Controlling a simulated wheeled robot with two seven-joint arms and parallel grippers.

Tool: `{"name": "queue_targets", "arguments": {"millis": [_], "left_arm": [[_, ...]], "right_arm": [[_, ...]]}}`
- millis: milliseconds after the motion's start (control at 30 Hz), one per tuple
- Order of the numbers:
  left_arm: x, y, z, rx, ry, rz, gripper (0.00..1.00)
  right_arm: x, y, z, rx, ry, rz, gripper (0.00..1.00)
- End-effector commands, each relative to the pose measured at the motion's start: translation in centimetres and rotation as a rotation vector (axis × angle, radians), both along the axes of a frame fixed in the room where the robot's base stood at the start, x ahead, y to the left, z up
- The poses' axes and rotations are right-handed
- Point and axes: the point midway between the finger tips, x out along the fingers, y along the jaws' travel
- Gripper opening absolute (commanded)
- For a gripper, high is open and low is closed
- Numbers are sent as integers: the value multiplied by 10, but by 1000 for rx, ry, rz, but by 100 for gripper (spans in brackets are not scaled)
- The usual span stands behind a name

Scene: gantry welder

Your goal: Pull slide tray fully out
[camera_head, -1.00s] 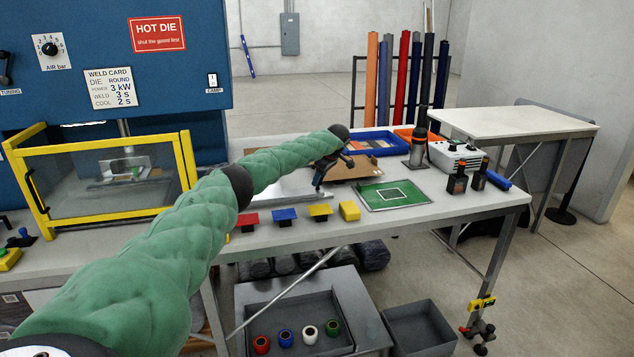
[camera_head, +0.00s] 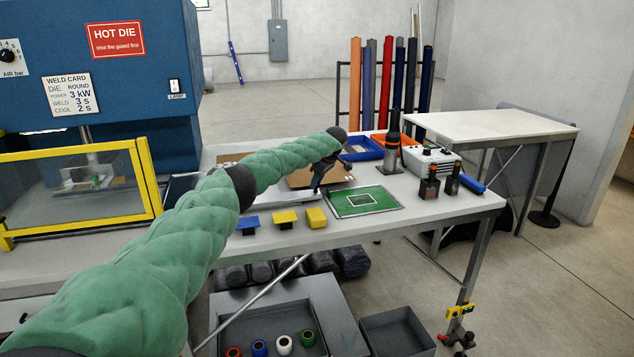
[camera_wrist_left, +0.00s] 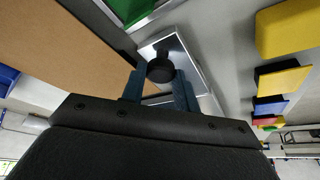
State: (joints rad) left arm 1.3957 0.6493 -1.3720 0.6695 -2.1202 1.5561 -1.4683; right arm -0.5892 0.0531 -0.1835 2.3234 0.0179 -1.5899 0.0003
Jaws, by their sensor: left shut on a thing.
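The slide tray is a flat silvery metal tray (camera_head: 292,197) on the bench, with its right end between the brown board and the small coloured blocks. Its left part is hidden behind my green-sleeved left arm. My left gripper (camera_head: 317,186) is at the tray's right end. In the left wrist view its blue-grey fingers (camera_wrist_left: 160,85) are shut on a round black knob (camera_wrist_left: 160,69) standing on the bright metal end (camera_wrist_left: 190,58) of the tray. My right gripper is not in view.
A green mat (camera_head: 362,201) lies just right of the gripper. Yellow (camera_head: 316,217) and blue (camera_head: 248,224) blocks stand along the front edge. A brown board (camera_head: 327,172) lies behind. The yellow-framed guard (camera_head: 152,178) of the blue welder is at left.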

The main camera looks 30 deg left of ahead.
Motion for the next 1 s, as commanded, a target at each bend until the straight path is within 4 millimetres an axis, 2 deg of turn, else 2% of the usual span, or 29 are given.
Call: {"name": "queue_targets", "arguments": {"millis": [33, 133, 400, 567, 700, 867, 1000], "left_arm": [[0, 0, 0, 0, 0, 0, 32], [0, 0, 0, 0, 0, 0, 51], [0, 0, 0, 0, 0, 0, 51], [1, -4, 8, 0, -2, -1, 51], [1, -10, 25, 0, -2, -1, 51], [2, -20, 48, 0, -2, -1, 51], [3, -26, 63, 0, -1, 0, 51]], "right_arm": [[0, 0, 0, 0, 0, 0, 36], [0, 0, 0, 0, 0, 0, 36], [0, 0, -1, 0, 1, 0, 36], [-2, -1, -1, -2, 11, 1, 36], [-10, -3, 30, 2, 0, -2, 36], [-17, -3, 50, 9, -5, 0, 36], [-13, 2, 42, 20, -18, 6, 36]]}}
